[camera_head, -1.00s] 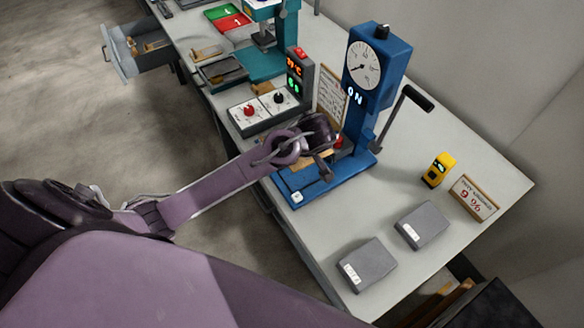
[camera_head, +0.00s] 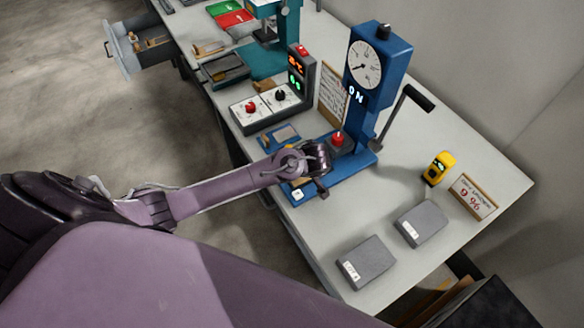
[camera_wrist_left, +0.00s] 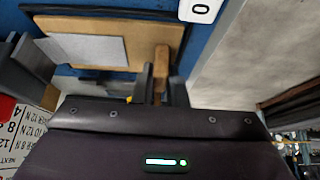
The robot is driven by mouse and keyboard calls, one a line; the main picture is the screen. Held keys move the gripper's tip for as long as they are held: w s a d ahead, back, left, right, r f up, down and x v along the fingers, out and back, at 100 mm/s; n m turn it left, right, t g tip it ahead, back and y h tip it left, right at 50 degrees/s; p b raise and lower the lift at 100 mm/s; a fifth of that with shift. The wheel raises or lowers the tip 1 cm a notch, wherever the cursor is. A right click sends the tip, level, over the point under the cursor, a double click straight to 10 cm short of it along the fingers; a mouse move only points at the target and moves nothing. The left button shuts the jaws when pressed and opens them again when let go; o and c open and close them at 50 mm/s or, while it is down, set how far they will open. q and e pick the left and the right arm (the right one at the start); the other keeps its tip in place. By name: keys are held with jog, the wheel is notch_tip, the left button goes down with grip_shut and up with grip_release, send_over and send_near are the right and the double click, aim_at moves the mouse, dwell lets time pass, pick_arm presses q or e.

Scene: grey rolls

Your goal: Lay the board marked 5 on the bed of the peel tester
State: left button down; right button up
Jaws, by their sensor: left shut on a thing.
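The blue peel tester (camera_head: 373,75) with a round dial stands on the bench. Its low blue base, with the bed (camera_head: 340,182), reaches toward the front left, and a white label (camera_head: 297,195) marked 0 is at its near corner. My left gripper (camera_head: 318,168) is low over this base. In the left wrist view its fingers (camera_wrist_left: 161,84) are shut on the wooden tab of a tan board (camera_wrist_left: 115,30) bearing a grey patch (camera_wrist_left: 85,50). The board is over the blue bed; I cannot tell whether it rests on it. No 5 is legible. My right gripper is not in view.
A red knob (camera_head: 338,138) and a crank handle (camera_head: 405,105) are by the column. A control box (camera_head: 268,108) stands behind left. Two grey blocks (camera_head: 366,262) (camera_head: 421,224), a yellow device (camera_head: 438,168) and a small sign (camera_head: 473,197) are at the right. The front bench is otherwise clear.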

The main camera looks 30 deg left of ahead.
pick_arm(q)
jog(key=c, duration=1.6)
grip_release()
jog(key=shift+f, duration=0.1)
jog(key=shift+o, duration=0.7)
jog(key=b+v, duration=0.2)
jog(key=v, duration=1)
jog(key=shift+b, duration=0.4)
